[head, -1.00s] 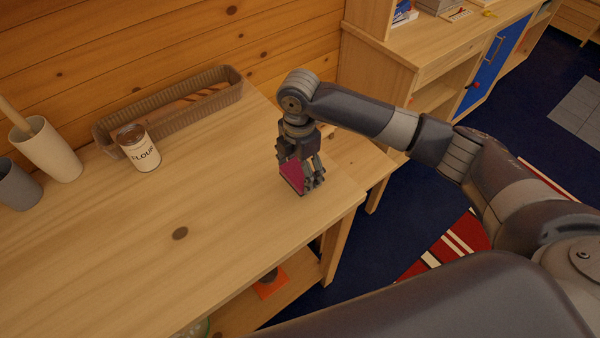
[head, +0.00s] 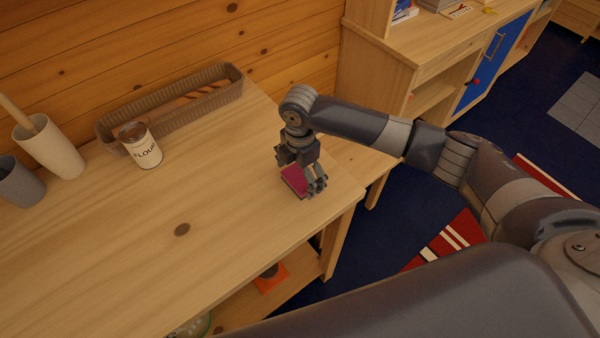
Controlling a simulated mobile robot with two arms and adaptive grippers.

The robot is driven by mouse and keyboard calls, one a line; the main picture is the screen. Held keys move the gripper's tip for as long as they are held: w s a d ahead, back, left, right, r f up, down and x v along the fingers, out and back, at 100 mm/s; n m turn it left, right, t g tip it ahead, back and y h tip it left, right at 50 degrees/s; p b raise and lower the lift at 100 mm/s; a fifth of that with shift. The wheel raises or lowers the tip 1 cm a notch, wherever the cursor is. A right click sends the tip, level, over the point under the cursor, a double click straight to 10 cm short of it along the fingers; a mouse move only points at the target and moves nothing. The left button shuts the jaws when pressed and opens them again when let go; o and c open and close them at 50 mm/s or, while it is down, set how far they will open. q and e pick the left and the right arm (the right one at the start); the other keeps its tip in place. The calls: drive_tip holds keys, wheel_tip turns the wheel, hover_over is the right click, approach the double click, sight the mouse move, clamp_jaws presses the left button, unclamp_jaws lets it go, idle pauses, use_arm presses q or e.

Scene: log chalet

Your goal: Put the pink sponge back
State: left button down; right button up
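The pink sponge (head: 294,181) is at the right end of the wooden worktop (head: 240,225), directly under my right gripper (head: 301,177). It appears to lie on the wood, with its broad pink face turned up. My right gripper points down over it with its fingers spread, one at the left behind the sponge and others at its right. The fingers and palm hide part of the sponge, and any contact is too small to tell. My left gripper is not in view.
A brown woven basket (head: 190,112) stands along the wall. A flour can (head: 143,150), a white cup (head: 52,150) and a grey cup (head: 18,183) stand left of it. The middle of the worktop is clear. An orange item (head: 271,278) is on the shelf below.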

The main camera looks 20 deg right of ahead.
sight(300, 176)
wheel_tip(300, 176, up, 12)
drive_tip(key=b, duration=0.2)
drive_tip(key=shift+r, duration=0.2)
idle(0.3)
idle(0.4)
